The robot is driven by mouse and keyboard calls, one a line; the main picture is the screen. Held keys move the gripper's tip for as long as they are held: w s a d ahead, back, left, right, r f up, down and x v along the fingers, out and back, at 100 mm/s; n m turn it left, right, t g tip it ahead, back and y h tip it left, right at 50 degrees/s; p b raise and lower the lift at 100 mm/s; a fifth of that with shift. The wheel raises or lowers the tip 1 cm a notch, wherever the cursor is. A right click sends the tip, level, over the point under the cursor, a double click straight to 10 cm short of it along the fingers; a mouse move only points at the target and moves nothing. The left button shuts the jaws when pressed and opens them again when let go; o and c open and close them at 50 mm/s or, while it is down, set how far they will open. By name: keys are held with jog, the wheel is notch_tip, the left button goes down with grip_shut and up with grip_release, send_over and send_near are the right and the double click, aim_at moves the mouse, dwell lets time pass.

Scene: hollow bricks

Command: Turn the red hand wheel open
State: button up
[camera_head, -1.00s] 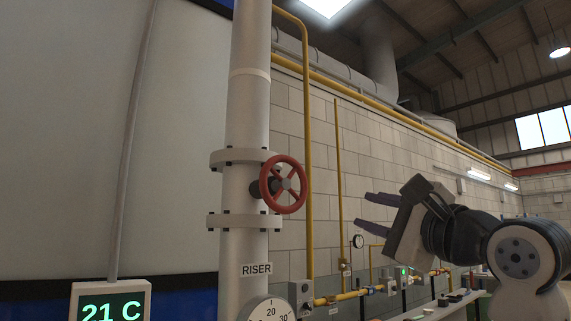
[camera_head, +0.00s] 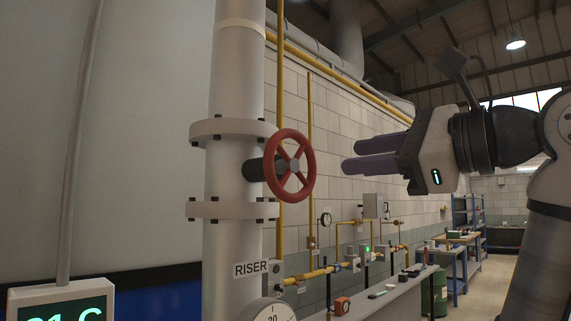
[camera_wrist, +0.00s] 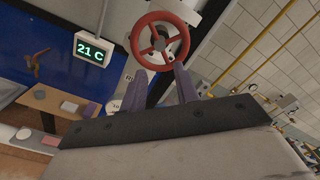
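The red hand wheel (camera_head: 305,153) sits on the side of a grey vertical riser pipe, between two bolted flanges, on a dark stem. It also shows in the wrist view (camera_wrist: 141,53), beyond my fingertips. My gripper (camera_head: 352,157) is to the right of the wheel in the head view, pointing left toward it at about its height, with a gap between. In the wrist view the two purple fingers (camera_wrist: 157,80) stand apart with nothing between them, so it is open and empty. No finger visibly touches the wheel.
The pipe (camera_head: 232,100) carries a RISER label (camera_head: 251,268) and a round gauge (camera_head: 272,312). A 21 C display (camera_head: 62,300) stands at lower left. Yellow pipes (camera_head: 281,150) run behind on the block wall. A bench (camera_head: 400,295) lies below right. The space between gripper and wheel looks clear.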

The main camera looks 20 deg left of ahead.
aim_at(295, 165)
jog(key=p+x, duration=0.4)
jog(key=x, duration=0.9)
jog(key=shift+p, duration=0.3)
grip_shut()
